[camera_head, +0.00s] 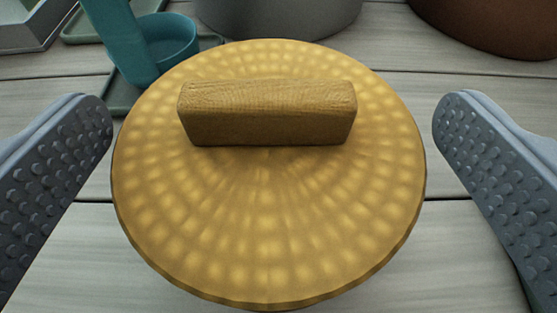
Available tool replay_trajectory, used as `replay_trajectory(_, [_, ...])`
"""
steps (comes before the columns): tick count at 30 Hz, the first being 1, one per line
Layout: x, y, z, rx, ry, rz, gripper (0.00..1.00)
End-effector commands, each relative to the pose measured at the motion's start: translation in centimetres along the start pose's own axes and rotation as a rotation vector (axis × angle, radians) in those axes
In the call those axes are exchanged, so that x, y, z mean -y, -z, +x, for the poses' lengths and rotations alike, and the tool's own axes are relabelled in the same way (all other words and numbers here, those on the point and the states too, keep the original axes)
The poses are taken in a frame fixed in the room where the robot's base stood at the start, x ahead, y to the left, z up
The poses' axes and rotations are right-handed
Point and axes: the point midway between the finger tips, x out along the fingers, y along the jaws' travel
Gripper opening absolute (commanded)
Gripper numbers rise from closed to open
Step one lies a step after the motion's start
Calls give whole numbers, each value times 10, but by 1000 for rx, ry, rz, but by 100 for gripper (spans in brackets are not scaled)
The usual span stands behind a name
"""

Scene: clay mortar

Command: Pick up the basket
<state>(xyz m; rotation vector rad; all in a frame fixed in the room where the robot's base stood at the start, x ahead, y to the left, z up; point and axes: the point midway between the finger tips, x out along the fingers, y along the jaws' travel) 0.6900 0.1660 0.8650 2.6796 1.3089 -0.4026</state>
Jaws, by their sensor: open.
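The basket (270,220) is in the middle of the view, a round, golden-yellow woven-looking thing with a dimpled top. A brown block-shaped handle (267,112) lies across the upper part of its top. The basket's sides are hidden beneath the round top. My gripper (272,135) is open, with one grey studded finger on each side of the basket. Both fingers appear clear of its rim, with a narrow gap at the left and right. Nothing is between the fingers except the basket area.
A teal holder with a round cup (168,38) stands close behind the basket at the upper left. A grey pot (280,18) and a brown bowl (490,25) stand at the back. The pale plank surface (60,260) is bare at the front left.

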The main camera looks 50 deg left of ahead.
Motion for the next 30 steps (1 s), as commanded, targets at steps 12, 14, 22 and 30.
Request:
replay_trajectory(12, [0, -1, 23, 1, 0, 3, 97])
replay_trajectory(14, [0, -1, 23, 1, 0, 3, 81])
replay_trajectory(22, [0, -1, 23, 1, 0, 2, 42])
replay_trajectory(30, [0, 3, 22, 1, 0, 1, 42])
